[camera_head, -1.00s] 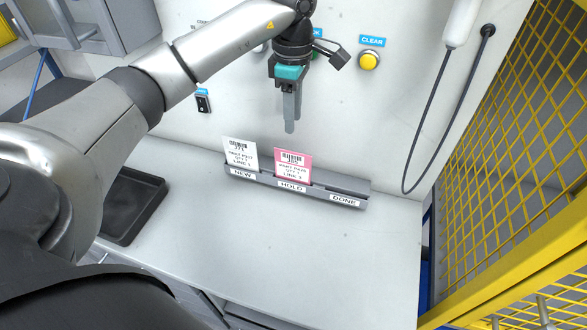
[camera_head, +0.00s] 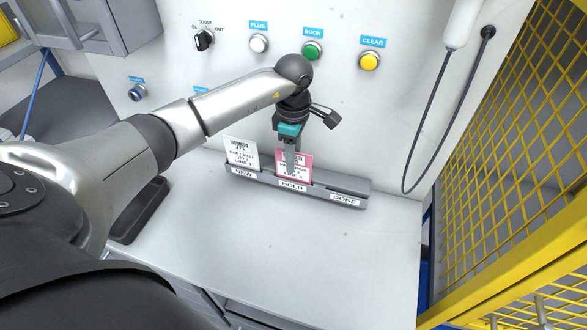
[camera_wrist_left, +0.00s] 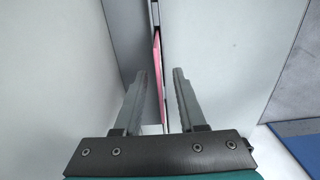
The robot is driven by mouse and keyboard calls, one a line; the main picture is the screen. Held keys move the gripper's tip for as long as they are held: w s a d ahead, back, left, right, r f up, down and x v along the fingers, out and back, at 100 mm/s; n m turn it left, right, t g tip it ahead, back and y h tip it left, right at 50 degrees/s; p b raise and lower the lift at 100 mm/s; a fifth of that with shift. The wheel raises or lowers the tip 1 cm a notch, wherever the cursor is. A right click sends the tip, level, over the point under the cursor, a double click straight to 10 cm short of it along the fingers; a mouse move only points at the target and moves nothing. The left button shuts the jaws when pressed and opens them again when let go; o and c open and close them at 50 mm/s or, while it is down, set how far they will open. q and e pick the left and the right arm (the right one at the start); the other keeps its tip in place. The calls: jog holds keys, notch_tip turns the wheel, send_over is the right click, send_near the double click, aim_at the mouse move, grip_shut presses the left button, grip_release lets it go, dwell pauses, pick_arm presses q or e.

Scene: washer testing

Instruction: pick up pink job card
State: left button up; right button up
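The pink job card (camera_head: 305,171) stands upright in the HOLD slot of the grey card rack (camera_head: 320,189). In the left wrist view the card shows edge-on (camera_wrist_left: 157,65), lying between the two fingers. My left gripper (camera_head: 290,169) is at the card from above, its fingers covering part of the card's face in the head view. In the left wrist view the gripper (camera_wrist_left: 162,75) is open, with a gap on each side of the card. My right gripper is not in view.
A white card (camera_head: 241,153) stands in the NEW slot, close to the left of the pink card. The DONE slot (camera_head: 344,200) looks empty. A black tray (camera_head: 140,210) lies left. Buttons, including the green BOOK button (camera_head: 311,51), are on the wall behind. Yellow mesh (camera_head: 510,150) is right.

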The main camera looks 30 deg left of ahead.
pick_arm(q)
jog(key=shift+c, duration=0.2)
grip_shut()
dwell(0.4)
